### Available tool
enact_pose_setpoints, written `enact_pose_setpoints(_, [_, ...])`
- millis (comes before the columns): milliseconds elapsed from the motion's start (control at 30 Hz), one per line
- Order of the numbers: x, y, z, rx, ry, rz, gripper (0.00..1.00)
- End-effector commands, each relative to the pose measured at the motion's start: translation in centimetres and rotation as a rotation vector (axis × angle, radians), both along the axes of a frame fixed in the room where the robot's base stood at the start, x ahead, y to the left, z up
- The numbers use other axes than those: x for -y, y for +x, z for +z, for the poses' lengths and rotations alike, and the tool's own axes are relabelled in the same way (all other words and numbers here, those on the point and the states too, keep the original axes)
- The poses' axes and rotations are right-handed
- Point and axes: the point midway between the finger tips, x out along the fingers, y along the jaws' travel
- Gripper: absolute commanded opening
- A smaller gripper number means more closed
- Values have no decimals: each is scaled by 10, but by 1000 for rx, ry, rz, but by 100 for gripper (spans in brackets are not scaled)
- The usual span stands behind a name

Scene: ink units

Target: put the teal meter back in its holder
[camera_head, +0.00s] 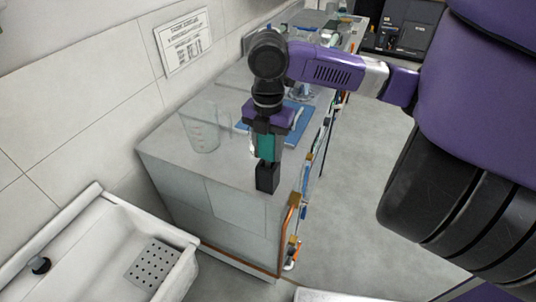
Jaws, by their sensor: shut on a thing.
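My gripper (265,130) points down over the near end of the grey counter (172,143) and is shut on the teal meter (266,150). The meter is upright, its upper part hidden between the fingers. Directly below it in the picture is a black block-shaped holder (267,179) near the counter's front edge. The meter's lower end meets the holder's top in this view. I cannot tell whether it is inside the holder, resting on it or just above it.
A clear beaker (203,132) stands left of my gripper. A blue mat (298,112) lies behind it. Pipes (291,222) run along the counter's right side. A white sink (110,235) is at lower left. Open floor (350,220) lies to the right.

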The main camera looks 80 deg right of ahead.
Motion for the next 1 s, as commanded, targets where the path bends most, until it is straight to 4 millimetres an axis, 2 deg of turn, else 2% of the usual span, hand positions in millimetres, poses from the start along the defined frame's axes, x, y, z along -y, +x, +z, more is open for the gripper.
enact_pose_setpoints(167, [0,0,-23,-1,1,0,0])
enact_pose_setpoints(500, [0,0,-27,-1,0,0,0])
enact_pose_setpoints(533, [0,0,-27,-1,0,0,44])
enact_pose_setpoints(633, [0,0,-26,-1,0,0,63])
enact_pose_setpoints(1000, [0,0,-23,-1,0,0,63])
